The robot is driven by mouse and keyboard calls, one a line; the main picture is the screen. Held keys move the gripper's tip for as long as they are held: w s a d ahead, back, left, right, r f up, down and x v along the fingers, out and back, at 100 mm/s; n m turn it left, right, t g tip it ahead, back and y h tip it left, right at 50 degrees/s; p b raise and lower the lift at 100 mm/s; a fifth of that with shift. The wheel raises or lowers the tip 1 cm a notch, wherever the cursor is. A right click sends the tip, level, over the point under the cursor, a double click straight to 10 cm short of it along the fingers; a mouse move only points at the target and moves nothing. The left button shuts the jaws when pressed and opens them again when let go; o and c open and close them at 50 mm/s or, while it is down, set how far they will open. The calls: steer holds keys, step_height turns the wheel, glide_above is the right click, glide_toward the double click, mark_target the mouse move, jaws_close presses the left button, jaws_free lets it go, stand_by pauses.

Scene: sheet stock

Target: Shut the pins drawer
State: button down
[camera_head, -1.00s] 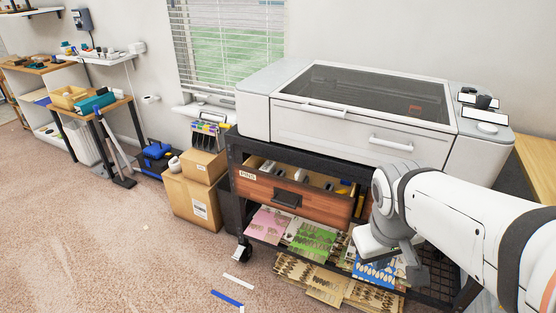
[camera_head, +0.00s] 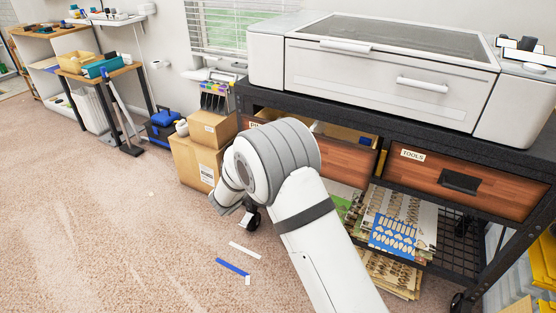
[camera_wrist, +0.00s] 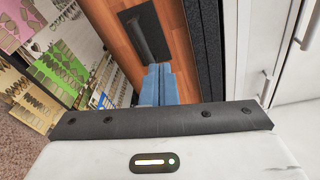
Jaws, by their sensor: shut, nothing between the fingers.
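The pins drawer (camera_head: 348,157) has a reddish wood front and sits under the large white machine. It stands partly open, with some of its inside showing above the front. My arm hides most of its front and nearly all of its label in the head view. In the wrist view a wood drawer front (camera_wrist: 180,55) with a dark handle (camera_wrist: 140,32) lies just ahead of my gripper (camera_wrist: 158,70). The blue fingers are together and empty, close to the handle. I cannot tell whether they touch the front. The head view does not show the fingers clearly.
The tools drawer (camera_head: 462,182) to the right looks shut. Patterned sheets (camera_head: 395,225) lie on the lower shelf. Cardboard boxes (camera_head: 195,160) stand left of the bench. White and blue strips (camera_head: 232,267) lie on the carpet. The floor at left is open.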

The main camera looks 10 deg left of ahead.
steer(key=a+f+n+t+y, duration=0.2)
steer(key=a+f+n, duration=0.2)
steer(key=a+n, duration=0.15)
steer(key=b+x, duration=0.3)
steer(key=x, duration=1.1)
steer(key=shift+a+m, duration=0.3)
steer(key=shift+m, duration=0.15)
steer(key=shift+w+r, duration=0.1)
